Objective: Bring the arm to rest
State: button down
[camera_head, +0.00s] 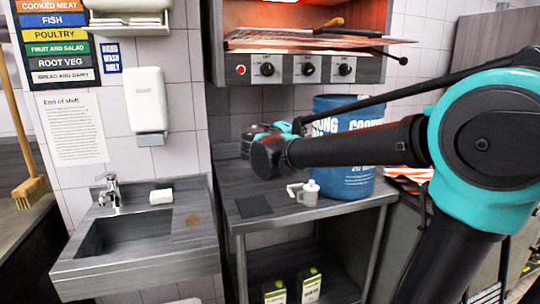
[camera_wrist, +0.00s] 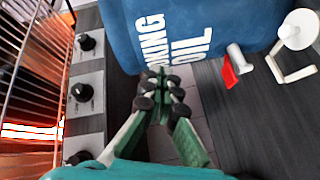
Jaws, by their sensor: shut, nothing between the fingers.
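My arm reaches in from the right in the head view, stretched across the front of a blue cooking oil drum (camera_head: 345,172). Its wrist is over the steel table (camera_head: 300,222), below the grill unit. My gripper shows in the wrist view (camera_wrist: 166,82), with its green and dark fingers together and nothing between them. The blue drum (camera_wrist: 195,30) is just beyond the fingertips in that view; I cannot tell the exact gap. In the head view my gripper is mostly hidden behind the wrist.
A small white bottle (camera_head: 309,192) and a dark square mat (camera_head: 254,206) are on the table. The grill unit (camera_head: 290,68) with knobs and a wire rack is above. A sink (camera_head: 135,245) is at left. Cartons (camera_head: 311,285) stand on the lower shelf.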

jog(key=s+d+f+m+g+y, duration=0.2)
jog(key=s+d+f+g, duration=0.3)
jog(key=f, duration=0.7)
jog(key=s+d+f+m+g+y, duration=0.1)
jog(key=s+d+f+g, duration=0.1)
jog(key=s+d+f, duration=0.8)
jog(key=s+a+f+m+g+y, duration=0.1)
jog(key=s+a+f+y, duration=0.2)
jog(key=s+f, duration=0.3)
jog(key=s+a+f+m+g+y, duration=0.1)
jog(key=s+a+f+m+y, duration=0.1)
jog(key=s+f, duration=0.4)
notch_tip(320, 180, down, 5)
jog(key=shift+s+a+f+g+y, duration=0.25)
jog(key=shift+a+y, duration=0.4)
jog(key=shift+y, duration=0.35)
